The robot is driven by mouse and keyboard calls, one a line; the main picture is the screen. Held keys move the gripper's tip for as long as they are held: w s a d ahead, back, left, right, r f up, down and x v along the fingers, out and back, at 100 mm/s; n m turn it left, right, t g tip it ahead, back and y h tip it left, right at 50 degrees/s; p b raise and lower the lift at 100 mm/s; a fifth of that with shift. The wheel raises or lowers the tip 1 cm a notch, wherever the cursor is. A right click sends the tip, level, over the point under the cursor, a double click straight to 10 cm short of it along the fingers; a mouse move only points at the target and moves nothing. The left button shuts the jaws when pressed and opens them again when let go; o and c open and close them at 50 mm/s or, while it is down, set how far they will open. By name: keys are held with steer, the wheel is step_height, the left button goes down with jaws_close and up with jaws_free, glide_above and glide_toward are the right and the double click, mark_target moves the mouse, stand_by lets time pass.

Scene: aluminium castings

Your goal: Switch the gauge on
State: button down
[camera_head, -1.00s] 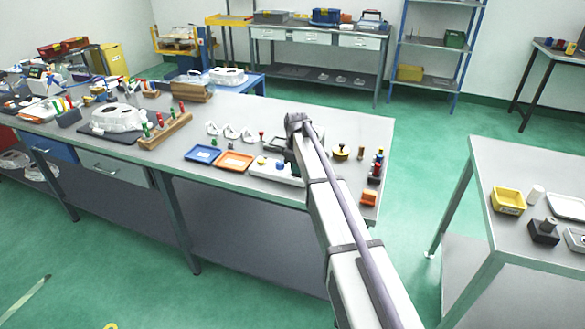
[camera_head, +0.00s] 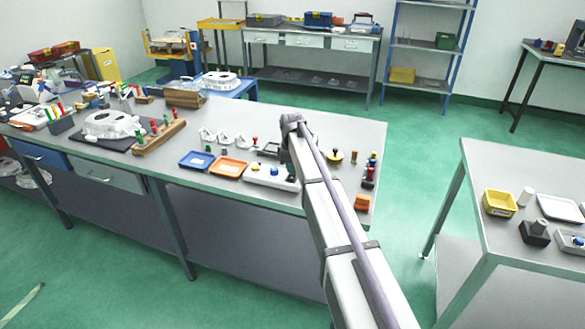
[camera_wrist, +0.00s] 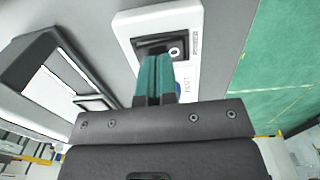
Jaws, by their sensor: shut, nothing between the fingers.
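In the wrist view a white switch panel (camera_wrist: 127,30) carries a black rocker switch (camera_wrist: 175,50) with a white O mark on its visible end. My gripper (camera_wrist: 154,62) has its green fingers together, with nothing between them. The fingertips overlap the near part of the rocker; I cannot tell whether they touch it. A dark-framed unit with a pale face, perhaps the gauge (camera_wrist: 52,88), lies left of the panel. In the head view the white panel (camera_head: 262,176) lies near the bench's front edge, and my gripper (camera_head: 292,174) is at its right end.
A blue button (camera_wrist: 178,86) is partly hidden behind my fingers. An orange tray (camera_head: 229,167) and a blue tray (camera_head: 196,160) lie left of the panel. An orange block (camera_head: 362,202) and several stamps stand to the right, near the bench's end.

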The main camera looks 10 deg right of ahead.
mark_target(291, 179)
step_height(291, 179, up, 13)
steer(key=s+a+p, duration=0.1)
steer(key=p, duration=1.1)
steer(key=shift+s, duration=0.3)
steer(key=shift+r, duration=0.1)
